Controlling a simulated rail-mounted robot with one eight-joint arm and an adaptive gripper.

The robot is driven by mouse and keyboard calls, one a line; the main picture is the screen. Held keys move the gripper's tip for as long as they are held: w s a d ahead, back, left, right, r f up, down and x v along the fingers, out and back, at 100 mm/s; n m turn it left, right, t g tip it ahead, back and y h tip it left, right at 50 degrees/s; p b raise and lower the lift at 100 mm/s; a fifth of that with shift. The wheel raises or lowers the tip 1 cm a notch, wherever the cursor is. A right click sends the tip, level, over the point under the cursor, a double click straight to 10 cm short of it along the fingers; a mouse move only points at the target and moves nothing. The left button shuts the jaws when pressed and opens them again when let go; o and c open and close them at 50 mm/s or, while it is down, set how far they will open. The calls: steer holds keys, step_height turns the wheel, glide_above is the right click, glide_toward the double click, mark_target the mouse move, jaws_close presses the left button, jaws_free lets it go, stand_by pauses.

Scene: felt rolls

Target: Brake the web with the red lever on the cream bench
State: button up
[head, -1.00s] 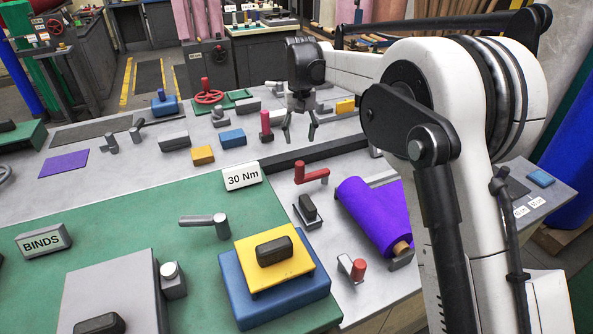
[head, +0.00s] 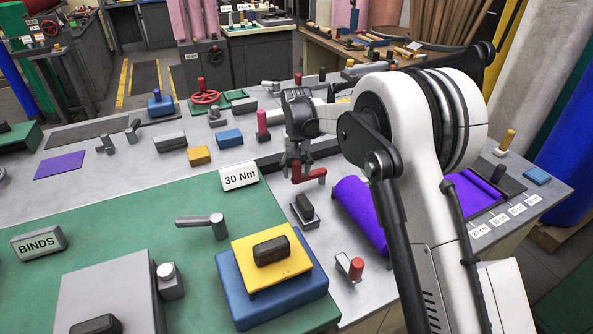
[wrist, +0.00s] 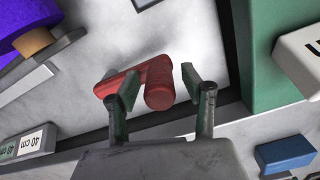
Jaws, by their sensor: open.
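The red lever (head: 314,176) stands on the pale bench (head: 232,319), just right of the 30 Nm block. In the wrist view the red lever (wrist: 133,79) has a round end between my fingers, and its arm reaches left past the left finger. My gripper (head: 297,170) is open, pointing down over the left end of the lever. In the wrist view the gripper (wrist: 158,84) has one finger on each side of the round end; contact is unclear. The purple web roll (head: 357,213) lies to the right, partly hidden by my arm.
The 30 Nm block (head: 240,176) stands close at left. A black-handled grey block (head: 304,208) is in front of the lever. A grey crank with a red knob (head: 351,267) stands nearer the front edge. A pink-red upright handle (head: 262,124) is behind.

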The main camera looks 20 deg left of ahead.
jaws_close()
stand_by(0.3)
